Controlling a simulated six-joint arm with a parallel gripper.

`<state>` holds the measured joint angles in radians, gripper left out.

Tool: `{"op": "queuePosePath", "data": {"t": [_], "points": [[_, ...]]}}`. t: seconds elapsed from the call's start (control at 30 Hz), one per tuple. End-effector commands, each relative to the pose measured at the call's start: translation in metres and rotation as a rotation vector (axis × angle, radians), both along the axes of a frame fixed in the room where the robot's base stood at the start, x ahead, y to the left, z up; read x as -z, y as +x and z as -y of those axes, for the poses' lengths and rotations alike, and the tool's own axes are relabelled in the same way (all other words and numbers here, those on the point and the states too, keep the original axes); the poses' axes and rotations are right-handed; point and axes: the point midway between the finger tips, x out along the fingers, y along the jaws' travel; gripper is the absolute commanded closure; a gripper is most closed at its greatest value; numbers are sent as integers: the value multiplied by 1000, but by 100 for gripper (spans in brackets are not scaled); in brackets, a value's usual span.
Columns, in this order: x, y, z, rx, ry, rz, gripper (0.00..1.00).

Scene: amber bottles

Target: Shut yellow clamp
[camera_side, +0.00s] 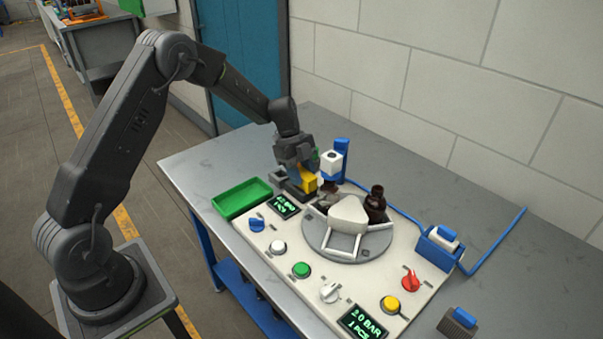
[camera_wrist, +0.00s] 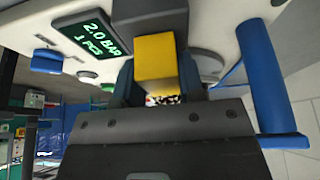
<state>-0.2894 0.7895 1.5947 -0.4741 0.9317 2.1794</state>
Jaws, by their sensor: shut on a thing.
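The yellow clamp (camera_side: 308,181) is a yellow block at the far side of the white control panel, beside the round turntable. In the wrist view the yellow block (camera_wrist: 154,56) fills the space between my fingers, with a dark grey block (camera_wrist: 150,12) beyond it. My gripper (camera_side: 297,178) is shut on the yellow clamp. It also shows in the wrist view (camera_wrist: 156,82), with a dark finger on each side of the yellow block. My gripper partly hides the clamp in the side view, and I cannot tell how far the clamp is closed.
A grey turntable (camera_side: 332,248) with a white hub sits on the panel (camera_side: 262,243). A dark amber bottle (camera_side: 376,203) stands at its far side. A green tray (camera_side: 241,198) lies left of the clamp. A blue post (camera_side: 342,158) stands close behind my gripper. Knobs and buttons line the panel's front.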

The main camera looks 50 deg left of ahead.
Motion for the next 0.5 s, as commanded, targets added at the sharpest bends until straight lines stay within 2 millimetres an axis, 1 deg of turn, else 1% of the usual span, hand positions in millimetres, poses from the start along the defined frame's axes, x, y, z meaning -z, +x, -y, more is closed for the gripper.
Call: {"op": "queuePosePath", "data": {"t": [0.03, 0.23, 0.4, 0.5], "points": [[0, 0, 0, 0, 0, 0, 80], [0, 0, 0, 0, 0, 0, 100], [-1, 0, 2, 1, 0, 0, 100], [-1, 0, 13, 4, 0, 1, 100]]}}
